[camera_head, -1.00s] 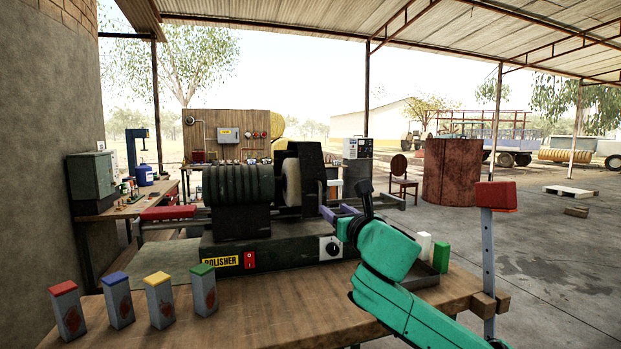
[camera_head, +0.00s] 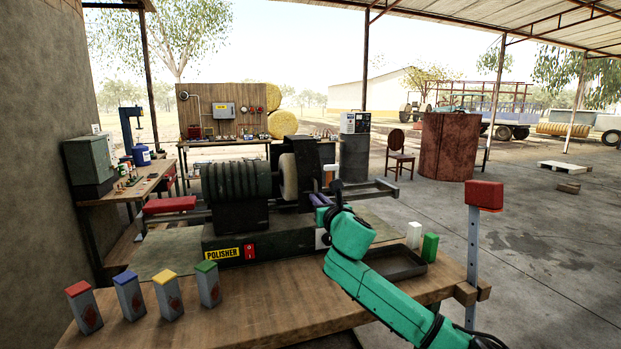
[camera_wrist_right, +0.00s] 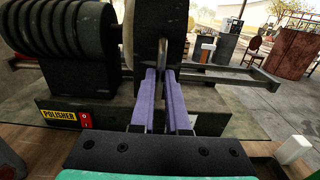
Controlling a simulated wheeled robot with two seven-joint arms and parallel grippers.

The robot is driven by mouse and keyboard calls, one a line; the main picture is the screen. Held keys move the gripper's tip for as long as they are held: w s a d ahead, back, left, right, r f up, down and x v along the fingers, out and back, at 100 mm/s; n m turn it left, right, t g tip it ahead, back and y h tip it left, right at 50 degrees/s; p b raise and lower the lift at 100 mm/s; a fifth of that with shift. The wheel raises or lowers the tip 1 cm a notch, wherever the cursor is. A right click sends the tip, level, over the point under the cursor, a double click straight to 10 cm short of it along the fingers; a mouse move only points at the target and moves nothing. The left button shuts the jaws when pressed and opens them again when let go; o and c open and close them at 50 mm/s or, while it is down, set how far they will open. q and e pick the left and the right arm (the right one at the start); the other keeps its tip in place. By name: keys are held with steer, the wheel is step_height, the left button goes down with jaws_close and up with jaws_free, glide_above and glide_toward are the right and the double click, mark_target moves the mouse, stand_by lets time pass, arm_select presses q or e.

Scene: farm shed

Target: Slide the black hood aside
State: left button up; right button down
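The black hood (camera_head: 305,165) stands upright on the polisher (camera_head: 275,232), just right of the pale polishing wheel (camera_head: 288,176). In the right wrist view the dark hood (camera_wrist_right: 150,18) is straight ahead, beside the wheel (camera_wrist_right: 175,20). My right gripper (camera_head: 317,201) is in front of the hood, low on its near side. Its purple fingers (camera_wrist_right: 161,75) point at the hood with a narrow gap between them. My left gripper is not in view.
Several grey blocks with coloured tops (camera_head: 165,296) stand on the front left of the bench (camera_head: 240,318). A dark tray (camera_head: 398,264), a white block (camera_head: 413,235) and a green block (camera_head: 430,247) are at right. A red-topped post (camera_head: 484,196) rises at the bench's right end.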

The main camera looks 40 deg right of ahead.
steer(key=s+d, duration=0.2)
steer(key=d, duration=0.5)
steer(key=s+d+b, duration=0.1)
steer(key=s+d, duration=0.2)
steer(key=d, duration=0.4)
steer(key=shift+d, duration=0.15)
steer(key=c, duration=0.8)
jaws_free()
